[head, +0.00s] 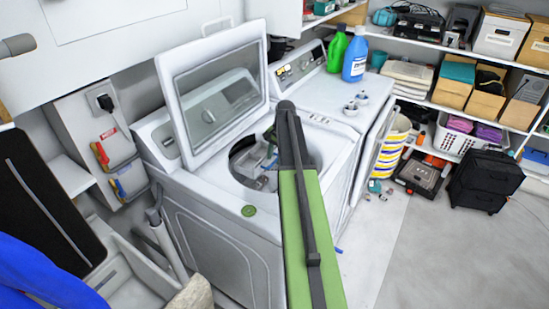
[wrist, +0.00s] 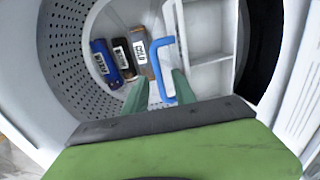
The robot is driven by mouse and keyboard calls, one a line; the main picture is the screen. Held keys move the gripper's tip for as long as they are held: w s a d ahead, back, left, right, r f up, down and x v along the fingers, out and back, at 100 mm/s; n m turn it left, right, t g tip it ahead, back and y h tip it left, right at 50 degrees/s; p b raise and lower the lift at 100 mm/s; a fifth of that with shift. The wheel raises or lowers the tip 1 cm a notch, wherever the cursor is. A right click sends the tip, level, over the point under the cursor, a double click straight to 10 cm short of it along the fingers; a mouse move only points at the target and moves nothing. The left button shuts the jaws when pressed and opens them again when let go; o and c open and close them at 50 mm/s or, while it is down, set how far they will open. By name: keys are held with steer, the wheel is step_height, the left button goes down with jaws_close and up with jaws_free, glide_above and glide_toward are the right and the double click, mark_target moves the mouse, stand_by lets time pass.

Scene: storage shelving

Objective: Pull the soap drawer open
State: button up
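The soap drawer (wrist: 210,42) appears to be the white compartmented tray in the wrist view, inside the round opening of the washing machine (head: 225,235). A blue U-shaped handle (wrist: 156,70) is at its left side. My gripper (wrist: 160,80) has two green fingers spread apart. The long bar of the handle lies between them in the picture; a gap shows on both sides, and I cannot tell how deep the fingers reach.
The raised lid (head: 215,90) stands behind the opening. A perforated drum wall (wrist: 72,70) curves on the left. Several labelled blocks, including a blue one (wrist: 104,58), sit left of the handle. A second machine (head: 335,100) with green and blue bottles stands beyond.

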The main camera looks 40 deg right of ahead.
step_height(320, 180, up, 16)
steer(key=s+d+p, duration=0.1)
steer(key=s+p, duration=0.2)
steer(key=p, duration=1.2)
steer(key=shift+r+p, duration=0.15)
steer(key=shift+p, duration=0.15)
steer(key=w+a+f+n+b, duration=0.1)
steer(key=w+a+f+b, duration=0.1)
steer(key=a, duration=0.6)
steer(key=w+a+f+n+b, duration=0.2)
steer(key=a, duration=0.7)
steer(key=w+a+f+n+b, duration=0.1)
steer(key=w+a+f+b, duration=0.1)
steer(key=a, duration=0.6)
steer(key=s+a+f+n+b, duration=0.1)
steer(key=s+a+n, duration=0.1)
steer(key=a, duration=0.4)
steer(key=s+a+f+n+b, duration=0.1)
steer(key=s+a+n, duration=0.15)
steer(key=a, duration=0.45)
steer(key=s+a+n+g, duration=0.1)
steer(key=s+a+n, duration=0.1)
steer(key=s, duration=0.3)
steer(key=s+a+f+n, duration=0.1)
steer(key=s+a+n, duration=0.2)
steer(key=s, duration=0.2)
steer(key=shift+s+a+g+h+b, duration=0.25)
steer(key=shift+a+g+h+b, duration=0.05)
steer(key=shift+a+g+b, duration=0.15)
